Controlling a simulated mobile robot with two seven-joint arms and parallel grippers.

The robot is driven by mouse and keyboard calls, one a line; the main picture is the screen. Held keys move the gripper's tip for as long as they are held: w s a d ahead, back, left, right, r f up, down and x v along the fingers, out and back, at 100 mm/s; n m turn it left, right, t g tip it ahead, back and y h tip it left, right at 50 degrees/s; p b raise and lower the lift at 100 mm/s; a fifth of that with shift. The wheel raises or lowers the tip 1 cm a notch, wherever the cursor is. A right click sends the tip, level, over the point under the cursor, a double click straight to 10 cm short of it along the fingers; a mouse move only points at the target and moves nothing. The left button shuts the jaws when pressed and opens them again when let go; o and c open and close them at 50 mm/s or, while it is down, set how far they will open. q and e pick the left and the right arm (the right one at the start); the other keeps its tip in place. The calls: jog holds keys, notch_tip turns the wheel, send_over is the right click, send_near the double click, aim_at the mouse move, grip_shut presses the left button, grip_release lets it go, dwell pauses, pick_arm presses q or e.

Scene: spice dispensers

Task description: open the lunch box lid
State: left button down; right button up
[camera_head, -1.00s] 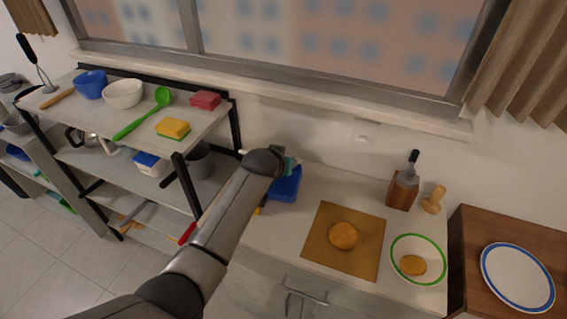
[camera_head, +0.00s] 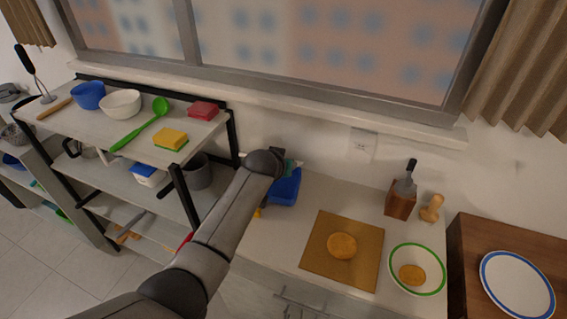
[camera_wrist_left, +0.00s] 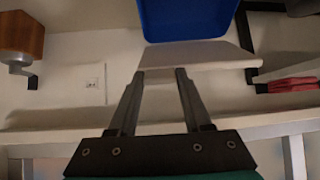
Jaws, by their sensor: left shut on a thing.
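The blue lunch box (camera_head: 286,190) stands on the counter beside the shelf unit, partly covered by my left arm. In the left wrist view the blue box (camera_wrist_left: 185,18) is at the top edge of the picture. Its pale grey-white lid (camera_wrist_left: 205,56) shows as a flat panel against the box. My left gripper (camera_wrist_left: 160,73) has its fingertips on the lid's edge and is shut on it. In the head view the fingers are hidden behind the wrist. How far the lid is raised cannot be told. My right gripper is in neither view.
A brown board (camera_head: 318,262) with a round orange-brown patty lies right of the box, then a green-rimmed bowl (camera_head: 417,288). A wooden utensil block (camera_head: 400,205) stands near the wall. The shelf unit (camera_head: 207,133) is close on the left, with bowls and sponges on top.

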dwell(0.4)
pick_arm(q)
jog(key=shift+c, duration=1.6)
grip_release()
jog(key=p+v, duration=0.2)
jog(key=v, duration=1.3)
jog(key=shift+s, duration=0.1)
